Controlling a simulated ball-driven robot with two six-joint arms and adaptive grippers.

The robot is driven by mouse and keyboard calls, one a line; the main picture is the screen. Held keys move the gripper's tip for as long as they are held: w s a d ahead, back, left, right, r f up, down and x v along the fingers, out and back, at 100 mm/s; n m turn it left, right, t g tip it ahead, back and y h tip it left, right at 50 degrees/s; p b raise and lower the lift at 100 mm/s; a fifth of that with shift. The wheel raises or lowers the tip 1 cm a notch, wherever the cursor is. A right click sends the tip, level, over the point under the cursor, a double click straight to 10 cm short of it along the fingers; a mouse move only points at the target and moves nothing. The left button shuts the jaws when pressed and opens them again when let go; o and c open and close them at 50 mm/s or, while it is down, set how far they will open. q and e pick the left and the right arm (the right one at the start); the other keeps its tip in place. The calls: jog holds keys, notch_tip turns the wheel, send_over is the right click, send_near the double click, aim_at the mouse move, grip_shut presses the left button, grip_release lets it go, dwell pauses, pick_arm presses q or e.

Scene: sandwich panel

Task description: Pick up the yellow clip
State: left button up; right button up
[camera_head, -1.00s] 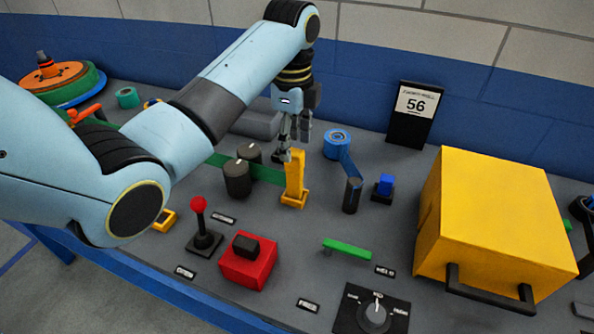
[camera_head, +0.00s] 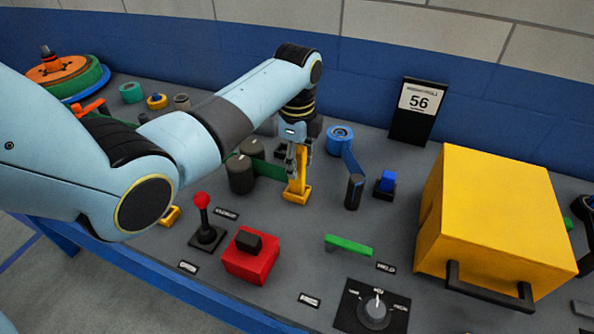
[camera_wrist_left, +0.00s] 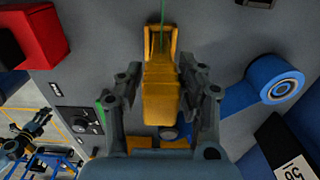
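The yellow clip (camera_head: 299,188) stands upright on the table, a tall narrow piece rising from a framed foot. My left gripper (camera_head: 298,168) has come down from above around its upper part, with fingers on both sides. In the left wrist view, the yellow clip (camera_wrist_left: 161,95) lies between the two fingers of my left gripper (camera_wrist_left: 162,84). Gaps show between the fingers and the clip, so the gripper is open. My right gripper is not in view.
Dark knobs (camera_head: 240,174) stand just left of the clip. A blue tape roll (camera_head: 340,138) and a dark post (camera_head: 354,191) stand to its right. A red block (camera_head: 250,262) and a red-topped joystick (camera_head: 203,205) are in front. A large yellow box (camera_head: 500,215) fills the right.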

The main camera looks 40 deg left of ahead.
aim_at(301, 151)
pick_arm(q)
grip_shut()
jog(key=shift+r, duration=0.5)
jog(key=r, duration=0.1)
jog(key=d+r, duration=0.1)
jog(key=r, duration=0.1)
jog(key=shift+s+d+r, duration=0.1)
jog(key=shift+s+r, duration=0.05)
jog(key=shift+r, duration=0.15)
jog(key=s+d+r, duration=0.4)
jog(key=d+r, duration=0.2)
jog(key=d, duration=0.3)
jog(key=shift+s+d+r, duration=0.15)
jog(key=shift+s+r, duration=0.1)
jog(key=shift+s, duration=0.15)
jog(key=shift+s+f, duration=0.1)
